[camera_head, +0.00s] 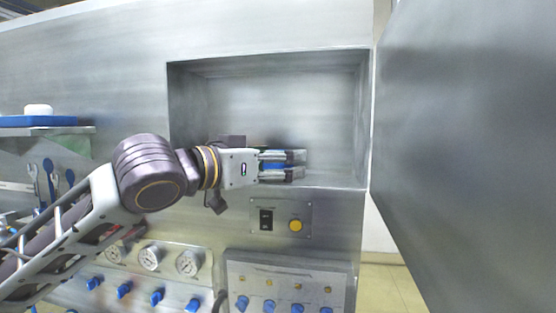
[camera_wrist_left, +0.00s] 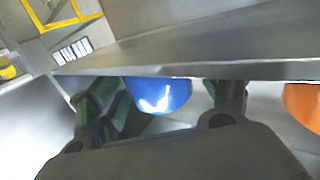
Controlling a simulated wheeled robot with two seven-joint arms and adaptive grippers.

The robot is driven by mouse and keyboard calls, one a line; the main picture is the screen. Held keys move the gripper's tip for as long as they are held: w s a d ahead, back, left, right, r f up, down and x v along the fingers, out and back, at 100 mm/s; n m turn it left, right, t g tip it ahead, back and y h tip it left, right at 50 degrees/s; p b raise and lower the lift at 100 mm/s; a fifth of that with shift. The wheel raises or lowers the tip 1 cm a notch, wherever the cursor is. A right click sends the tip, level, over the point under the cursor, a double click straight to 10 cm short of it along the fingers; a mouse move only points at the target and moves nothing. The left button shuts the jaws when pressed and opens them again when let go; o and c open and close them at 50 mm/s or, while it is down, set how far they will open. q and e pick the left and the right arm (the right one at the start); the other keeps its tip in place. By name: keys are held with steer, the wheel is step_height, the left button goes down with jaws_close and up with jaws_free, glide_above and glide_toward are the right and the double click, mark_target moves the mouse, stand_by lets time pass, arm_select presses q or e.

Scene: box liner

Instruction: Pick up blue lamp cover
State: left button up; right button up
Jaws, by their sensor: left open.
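The blue lamp cover (camera_wrist_left: 160,94) is a glossy, rounded piece between the two fingers of my left gripper (camera_wrist_left: 172,110) in the left wrist view. A grey metal edge hides its upper part. In the head view, a bit of blue (camera_head: 273,165) shows between the fingers of my left gripper (camera_head: 282,166). The gripper is at the front lower part of the recessed metal compartment (camera_head: 365,120), pointing right. The fingers are open, one on each side of the cover; I cannot tell whether they touch it. My right gripper is not in view.
An orange rounded object (camera_wrist_left: 302,106) sits to the right of the fingers in the wrist view. A large open metal door (camera_head: 465,150) stands right of the compartment. Below are a switch panel (camera_head: 281,204), gauges (camera_head: 150,257) and blue knobs (camera_head: 157,297). A shelf (camera_head: 70,131) is at left.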

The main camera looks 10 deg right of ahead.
arm_select(q)
steer(key=shift+w+d, duration=0.1)
stand_by(0.4)
steer(key=c, duration=1.1)
steer(key=shift+r, duration=0.15)
steer(key=shift+r+b, duration=0.45)
steer(key=shift+r, duration=4.45)
